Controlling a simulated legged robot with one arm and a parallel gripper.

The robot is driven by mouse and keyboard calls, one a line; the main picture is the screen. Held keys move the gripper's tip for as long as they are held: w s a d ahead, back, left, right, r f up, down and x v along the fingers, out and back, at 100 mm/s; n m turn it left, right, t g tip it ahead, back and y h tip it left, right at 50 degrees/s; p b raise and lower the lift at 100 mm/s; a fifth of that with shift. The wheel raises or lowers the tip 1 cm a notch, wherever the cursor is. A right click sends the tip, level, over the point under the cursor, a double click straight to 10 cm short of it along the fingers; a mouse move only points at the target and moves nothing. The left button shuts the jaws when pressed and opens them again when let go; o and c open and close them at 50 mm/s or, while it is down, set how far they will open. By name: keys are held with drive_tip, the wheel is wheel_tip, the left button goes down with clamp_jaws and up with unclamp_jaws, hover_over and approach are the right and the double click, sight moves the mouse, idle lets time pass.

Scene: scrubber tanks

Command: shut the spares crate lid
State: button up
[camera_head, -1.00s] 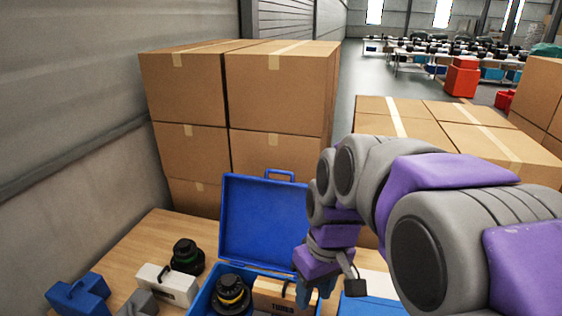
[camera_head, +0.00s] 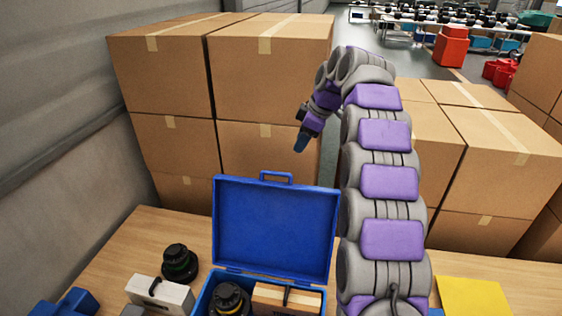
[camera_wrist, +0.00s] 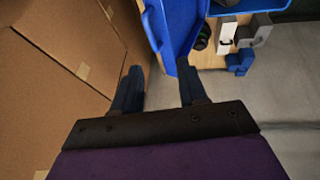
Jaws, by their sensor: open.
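The spares crate (camera_head: 206,296) is blue and stands on the wooden table, cut off by the bottom edge of the head view. Its lid (camera_head: 275,228) stands open, upright at the back, with its handle (camera_head: 276,177) on top. Inside the crate are a black round part (camera_head: 229,298) and a brown box (camera_head: 271,299). My gripper (camera_head: 300,147) is empty, above and apart from the lid's top edge and seemingly beyond it. In the wrist view my open gripper (camera_wrist: 159,70) has its fingers apart, with the blue lid (camera_wrist: 178,22) past the fingertips.
Stacked cardboard boxes (camera_head: 268,80) rise behind the crate, close to my gripper. A black round part (camera_head: 179,262) and a white case (camera_head: 160,294) stand left of the crate. A yellow item (camera_head: 474,298) lies at the right.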

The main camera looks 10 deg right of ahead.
drive_tip(key=w, duration=0.2)
approach(283, 174)
drive_tip(key=shift+n, duration=0.3)
drive_tip(key=x, duration=0.8)
drive_tip(key=shift+w+a+b, duration=0.3)
drive_tip(key=shift+w+a, duration=0.05)
drive_tip(key=shift+w, duration=0.05)
clamp_jaws()
